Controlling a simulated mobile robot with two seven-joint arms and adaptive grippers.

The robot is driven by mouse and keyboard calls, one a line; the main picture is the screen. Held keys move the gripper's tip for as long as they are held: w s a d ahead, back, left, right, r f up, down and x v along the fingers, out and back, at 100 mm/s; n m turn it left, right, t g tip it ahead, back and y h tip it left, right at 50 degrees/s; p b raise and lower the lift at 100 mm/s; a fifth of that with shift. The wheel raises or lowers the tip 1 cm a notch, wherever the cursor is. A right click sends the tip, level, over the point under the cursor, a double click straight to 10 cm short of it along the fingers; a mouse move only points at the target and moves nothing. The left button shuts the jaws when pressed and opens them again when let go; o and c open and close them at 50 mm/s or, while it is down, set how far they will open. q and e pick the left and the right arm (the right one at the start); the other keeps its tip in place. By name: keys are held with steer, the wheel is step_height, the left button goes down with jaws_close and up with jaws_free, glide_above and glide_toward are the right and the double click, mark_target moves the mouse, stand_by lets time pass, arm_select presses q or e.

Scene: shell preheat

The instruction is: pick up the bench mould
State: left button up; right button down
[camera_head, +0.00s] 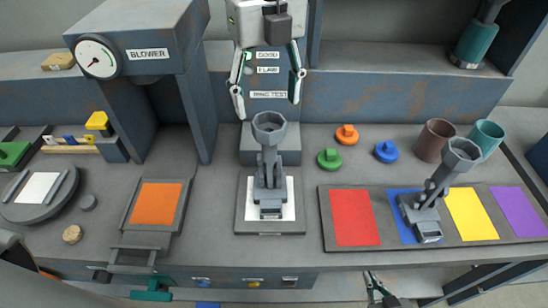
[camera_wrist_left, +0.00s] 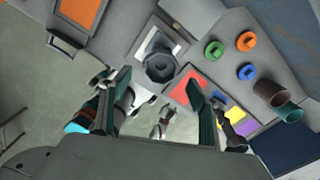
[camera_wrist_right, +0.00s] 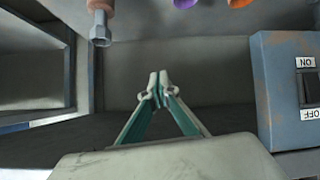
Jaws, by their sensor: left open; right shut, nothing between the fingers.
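Two alike grey pieces with a cup on a stem and a foot stand on the bench; I cannot tell by label which is the bench mould. One grey mould (camera_head: 269,175) stands on a white square at the middle, its cup up. The other (camera_head: 436,190) leans on the blue pad at the right. My left gripper (camera_head: 268,108) is open and empty, fingers down, above and behind the middle mould's cup. The left wrist view shows that mould's cup (camera_wrist_left: 162,66) ahead of the spread fingers. My right gripper (camera_head: 374,282) is shut and empty in front of the bench edge; its fingertips (camera_wrist_right: 155,93) meet.
The blower housing (camera_head: 140,45) stands at the left, with an orange pad (camera_head: 157,203) below it. Green (camera_head: 329,159), orange (camera_head: 347,135) and blue (camera_head: 386,152) knobs lie behind the red pad (camera_head: 354,217). Brown (camera_head: 434,140) and teal cups stand back right.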

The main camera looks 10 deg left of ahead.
mark_target(270, 128)
arm_select(q)
steer(key=f, duration=0.2)
steer(key=shift+s+f, duration=0.25)
steer(key=shift+f, duration=0.05)
steer(key=shift+w+d+f+p, duration=0.15)
steer(key=shift+f+p, duration=0.25)
steer(key=shift+f, duration=2.1)
jaws_close()
